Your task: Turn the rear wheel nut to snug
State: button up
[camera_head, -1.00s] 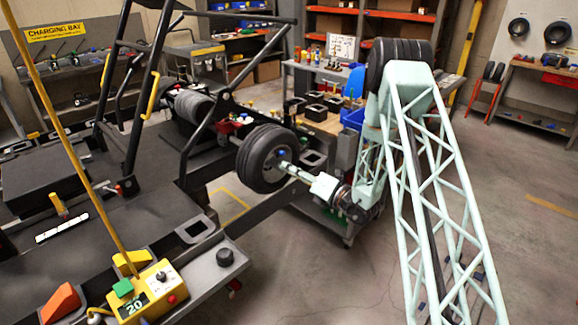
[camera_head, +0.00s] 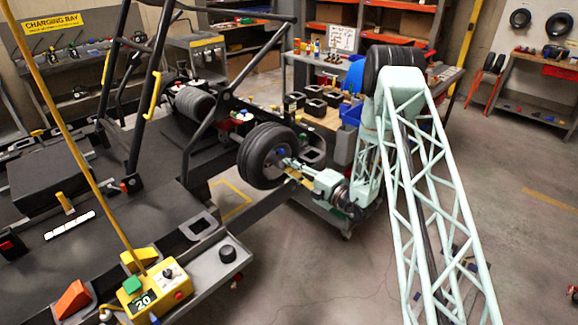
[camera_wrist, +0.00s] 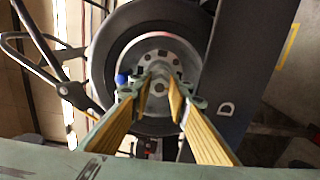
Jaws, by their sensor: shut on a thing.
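The rear wheel (camera_head: 258,150) is a dark tyre on a pale hub, mounted upright on the kart's side. The hub fills the middle of the wrist view (camera_wrist: 182,66). The wheel nut (camera_wrist: 160,88) sits at the hub's centre, between my fingertips. My gripper (camera_head: 287,164) reaches the hub from the right, and its fingers with tan pads also show in the wrist view (camera_wrist: 161,90). The fingers are shut on the nut, which they partly hide. A small blue knob (camera_wrist: 122,79) stands on the hub, left of the fingers.
A black kart frame tube (camera_head: 190,140) rises left of the wheel. A dark beam marked D (camera_wrist: 232,90) runs close beside the wheel. A yellow control box (camera_head: 155,288) reading 20 stands at the front left. The floor at right is open.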

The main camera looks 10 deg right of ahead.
dwell(0.3)
jog(key=o, duration=0.9)
jog(key=shift+s, duration=0.1)
jog(key=shift+s+f, duration=0.1)
jog(key=shift+f, duration=0.05)
jog(key=shift+v, duration=0.9)
jog(key=v, duration=0.6)
jog(key=shift+r, duration=0.25)
